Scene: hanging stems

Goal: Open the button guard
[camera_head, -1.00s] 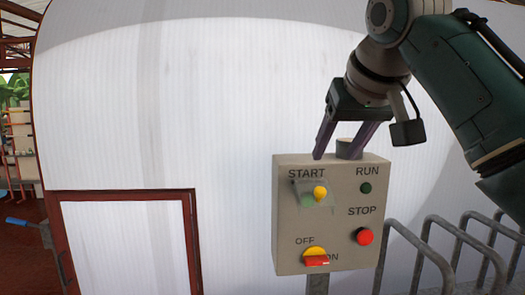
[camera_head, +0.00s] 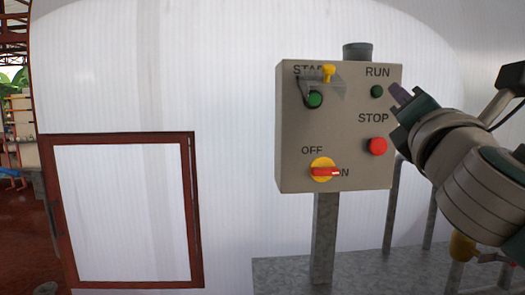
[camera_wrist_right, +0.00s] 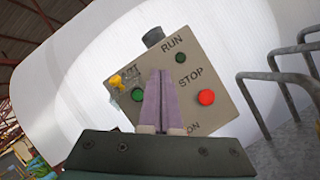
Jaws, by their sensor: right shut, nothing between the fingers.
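The control box (camera_head: 290,140) stands on a grey post in the head view. Its clear button guard (camera_head: 350,86) with a yellow knob (camera_head: 328,73) is swung up over the START label. The green start button (camera_head: 314,99) shows uncovered below it. In the right wrist view the yellow knob (camera_wrist_right: 116,80) and the green button (camera_wrist_right: 138,95) show left of the fingers. My right gripper (camera_head: 398,92) is at the box's right edge near the RUN light, shut and empty. Its closed fingers also show in the right wrist view (camera_wrist_right: 160,85). My left gripper is not in view.
The box also carries a RUN light (camera_head: 377,91), a red STOP button (camera_head: 377,146) and a red-yellow OFF/ON switch (camera_head: 323,170). Metal rails (camera_wrist_right: 285,85) stand right of the box in the right wrist view. A white curved wall is behind it.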

